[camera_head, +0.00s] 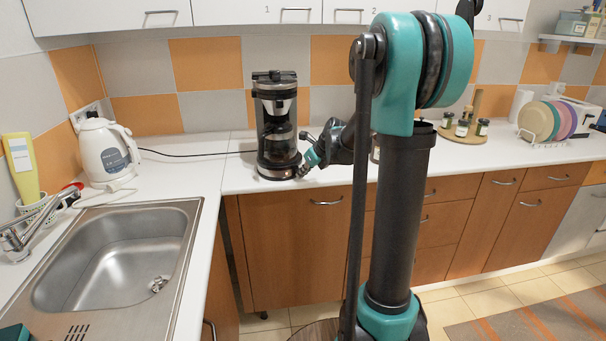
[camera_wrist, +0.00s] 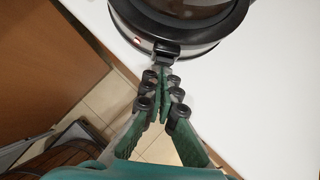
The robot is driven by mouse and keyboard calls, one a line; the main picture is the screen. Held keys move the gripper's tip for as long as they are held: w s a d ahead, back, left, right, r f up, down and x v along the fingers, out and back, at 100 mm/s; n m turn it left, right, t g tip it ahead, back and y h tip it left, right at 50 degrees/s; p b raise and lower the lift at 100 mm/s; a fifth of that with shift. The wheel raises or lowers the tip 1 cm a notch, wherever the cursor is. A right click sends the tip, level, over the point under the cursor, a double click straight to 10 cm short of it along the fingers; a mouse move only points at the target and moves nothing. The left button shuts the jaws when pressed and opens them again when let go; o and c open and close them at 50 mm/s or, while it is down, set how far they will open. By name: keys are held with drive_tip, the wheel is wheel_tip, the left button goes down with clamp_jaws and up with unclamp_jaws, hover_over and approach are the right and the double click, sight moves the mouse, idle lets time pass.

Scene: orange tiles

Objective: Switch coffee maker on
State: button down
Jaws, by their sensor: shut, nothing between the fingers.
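The coffee maker (camera_head: 275,125) is black and silver and stands upright on the white counter, with a glass jug in it. Its round base (camera_wrist: 198,40) fills the top of the wrist view. A small red light (camera_wrist: 137,41) shows on the base's rim. A black tab (camera_wrist: 166,51) sticks out from the rim beside it. My gripper (camera_wrist: 163,75) is shut and empty, its fingertips right at this tab; I cannot tell if they touch. In the head view my gripper (camera_head: 301,172) is at the right front of the coffee maker's base.
A white kettle (camera_head: 103,152) and a steel sink (camera_head: 115,260) are at left. A black cable (camera_head: 185,154) runs along the counter. Spice jars (camera_head: 463,127) and a plate rack (camera_head: 545,125) stand at right. Wooden cabinets (camera_head: 290,245) are below the counter.

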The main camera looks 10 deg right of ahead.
drive_tip(key=shift+r, duration=0.15)
drive_tip(key=shift+r, duration=0.75)
